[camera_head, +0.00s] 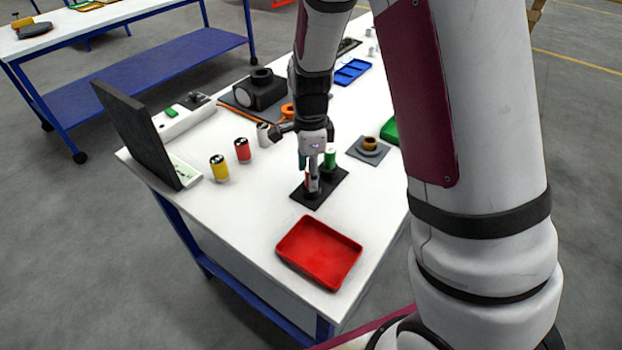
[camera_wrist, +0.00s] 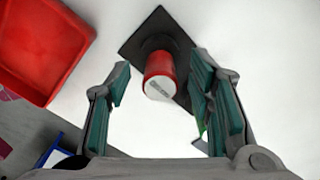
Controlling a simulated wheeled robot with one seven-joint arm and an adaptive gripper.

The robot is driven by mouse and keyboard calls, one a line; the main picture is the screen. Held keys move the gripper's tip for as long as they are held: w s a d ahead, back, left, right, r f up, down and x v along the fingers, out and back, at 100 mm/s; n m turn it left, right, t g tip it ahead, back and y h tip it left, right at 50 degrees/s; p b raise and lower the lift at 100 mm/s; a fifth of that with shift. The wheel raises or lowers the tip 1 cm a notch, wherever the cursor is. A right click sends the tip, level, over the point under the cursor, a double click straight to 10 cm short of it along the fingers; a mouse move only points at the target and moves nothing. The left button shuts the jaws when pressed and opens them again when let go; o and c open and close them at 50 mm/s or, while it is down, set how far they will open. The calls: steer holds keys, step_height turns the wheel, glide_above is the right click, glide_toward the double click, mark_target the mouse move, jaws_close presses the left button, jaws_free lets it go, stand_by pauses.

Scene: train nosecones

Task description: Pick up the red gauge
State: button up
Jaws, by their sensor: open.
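The red gauge is a red cylinder with a pale, marked end face (camera_wrist: 158,68). It stands on a black plate (camera_wrist: 140,38) in the wrist view. In the head view a sliver of red (camera_head: 307,181) shows on the black plate (camera_head: 335,189), mostly hidden by my gripper (camera_head: 313,178). My gripper is open and points down over the plate. In the wrist view my gripper's fingers (camera_wrist: 160,72) lie left and right of the gauge, with a gap on both sides. A green cylinder (camera_head: 330,157) stands on the same plate, close beside the gripper.
A red tray (camera_head: 290,255) lies at the near table edge. Red (camera_head: 242,150) and yellow (camera_head: 219,168) cylinders stand to the left, by a dark upright panel (camera_head: 135,125). A grey plate with a brass-coloured part (camera_head: 370,144) lies to the right. White table surface is clear around the black plate.

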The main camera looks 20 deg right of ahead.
steer(key=shift+f, duration=0.65)
jaws_close()
